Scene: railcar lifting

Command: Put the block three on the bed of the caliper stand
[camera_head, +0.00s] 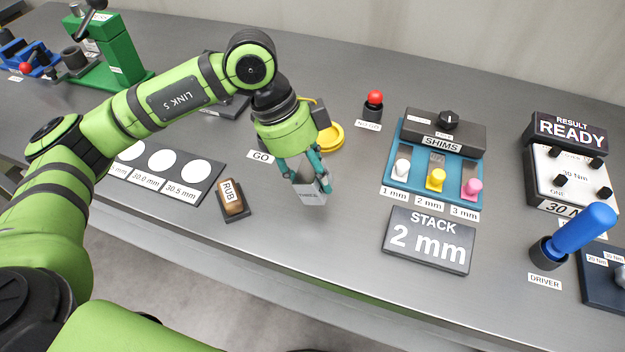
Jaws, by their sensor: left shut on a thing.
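My left gripper (307,180) comes down from the arm at the upper left. It is shut on block three (311,197), a small grey block with a label that seems to read THREE. The block hangs over the bare bench front, slightly tilted; whether it touches the bench is hard to tell. I cannot clearly pick out the caliper stand. A dark flat piece (235,106) is partly hidden behind my left arm. My right gripper is not in view.
A yellow ring-like object (331,137) lies behind the left gripper. The RUB block (232,200) stands left of it. The shims station (387,183), STACK display (428,241) and blue driver (583,228) are at right. A green stand (118,58) is far left.

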